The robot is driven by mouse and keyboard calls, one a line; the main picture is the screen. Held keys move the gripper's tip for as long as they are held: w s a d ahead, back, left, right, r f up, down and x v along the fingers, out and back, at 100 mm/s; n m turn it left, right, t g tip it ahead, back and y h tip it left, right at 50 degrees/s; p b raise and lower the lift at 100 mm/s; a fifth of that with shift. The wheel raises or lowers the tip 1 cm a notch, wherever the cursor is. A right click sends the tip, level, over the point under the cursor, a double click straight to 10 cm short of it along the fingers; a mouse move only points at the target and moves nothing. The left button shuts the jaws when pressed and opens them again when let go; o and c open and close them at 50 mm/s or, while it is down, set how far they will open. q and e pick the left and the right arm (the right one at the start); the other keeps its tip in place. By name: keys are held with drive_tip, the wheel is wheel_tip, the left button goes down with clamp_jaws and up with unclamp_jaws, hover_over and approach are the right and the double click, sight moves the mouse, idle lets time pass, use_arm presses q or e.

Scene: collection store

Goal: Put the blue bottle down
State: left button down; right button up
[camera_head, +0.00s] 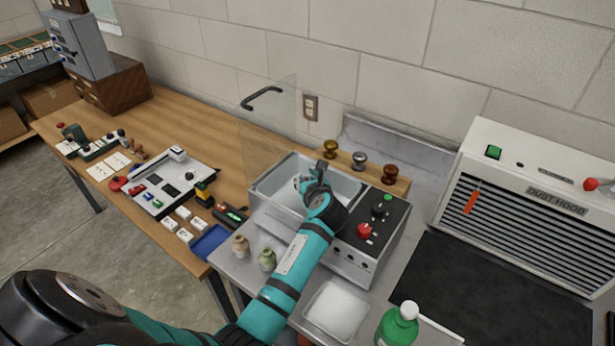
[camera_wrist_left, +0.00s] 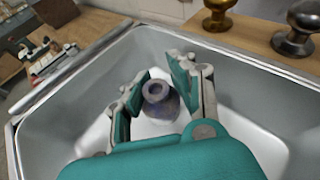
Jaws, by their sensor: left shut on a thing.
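My left gripper (camera_head: 308,184) reaches into the grey metal basin (camera_head: 262,192) of a bench unit. The bottle is upright between the fingers, inside the basin walls (camera_wrist_left: 60,120). In the head view the gripper mostly hides the bottle. My right gripper is not in view.
Brass, silver and copper knobs (camera_head: 359,160) stand behind. A clear upright panel (camera_head: 268,108) rises behind the basin's left side.

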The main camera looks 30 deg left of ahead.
use_arm(q)
drive_tip(key=shift+f, duration=0.25)
drive_tip(key=c, duration=1.1)
unclamp_jaws()
drive_tip(key=shift+o, duration=0.2)
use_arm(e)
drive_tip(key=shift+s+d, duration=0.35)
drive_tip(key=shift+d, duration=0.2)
use_arm(q)
drive_tip(key=shift+s+d+r, duration=0.15)
drive_tip(key=shift+d+r, duration=0.1)
drive_tip(key=shift+r, duration=0.45)
drive_tip(key=b+v, duration=0.1)
drive_tip(key=v, duration=1)
drive_tip(key=shift+s, duration=0.25)
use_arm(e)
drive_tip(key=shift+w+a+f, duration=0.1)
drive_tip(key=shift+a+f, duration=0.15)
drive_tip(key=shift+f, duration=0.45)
use_arm(q)
drive_tip(key=shift+d+r, duration=0.1)
